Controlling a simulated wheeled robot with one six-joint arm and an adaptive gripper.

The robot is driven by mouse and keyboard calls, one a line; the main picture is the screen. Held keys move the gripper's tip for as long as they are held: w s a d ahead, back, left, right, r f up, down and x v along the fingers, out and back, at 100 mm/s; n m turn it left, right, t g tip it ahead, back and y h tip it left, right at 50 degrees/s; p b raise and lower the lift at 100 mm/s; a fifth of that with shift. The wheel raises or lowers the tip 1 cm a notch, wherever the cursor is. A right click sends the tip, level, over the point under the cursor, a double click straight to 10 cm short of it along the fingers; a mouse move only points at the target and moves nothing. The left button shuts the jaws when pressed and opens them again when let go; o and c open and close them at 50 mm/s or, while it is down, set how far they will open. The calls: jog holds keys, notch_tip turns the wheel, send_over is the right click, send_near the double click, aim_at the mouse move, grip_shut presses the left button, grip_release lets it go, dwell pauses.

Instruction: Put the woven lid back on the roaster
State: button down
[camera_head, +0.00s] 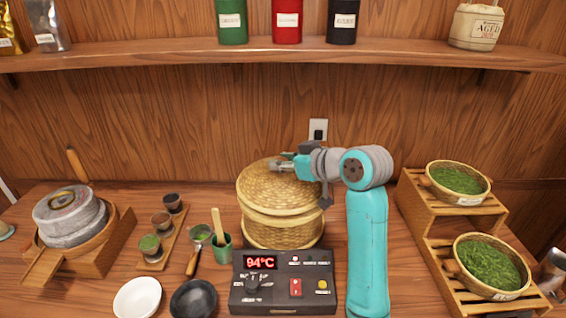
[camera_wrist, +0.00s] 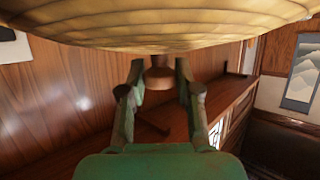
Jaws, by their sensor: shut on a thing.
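The woven lid (camera_head: 272,192) is a round, domed, straw-coloured cover. It is directly over the woven roaster (camera_head: 283,234), which stands behind the black control panel. Their rims look close together, and I cannot tell whether the lid rests fully or hangs slightly above. My gripper (camera_head: 283,165) reaches in from the right at the lid's top. In the wrist view, my gripper (camera_wrist: 160,74) is shut on the lid's brown knob (camera_wrist: 159,80), with a finger on each side. The lid's underside and the roaster's opening are hidden.
The control panel (camera_head: 284,282) reads 94°C. A green cup (camera_head: 221,248) with a wooden tool stands close left of the roaster. A white bowl (camera_head: 138,298) and black bowl (camera_head: 194,299) are front left. A stepped wooden rack (camera_head: 415,205) with tea baskets stands right. A shelf (camera_head: 200,52) runs above.

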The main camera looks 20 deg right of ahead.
jog(key=shift+f, duration=0.75)
jog(key=c, duration=0.8)
grip_release()
jog(key=shift+r, duration=0.6)
jog(key=v, duration=1.2)
jog(key=shift+r, duration=0.1)
jog(key=shift+s, duration=0.15)
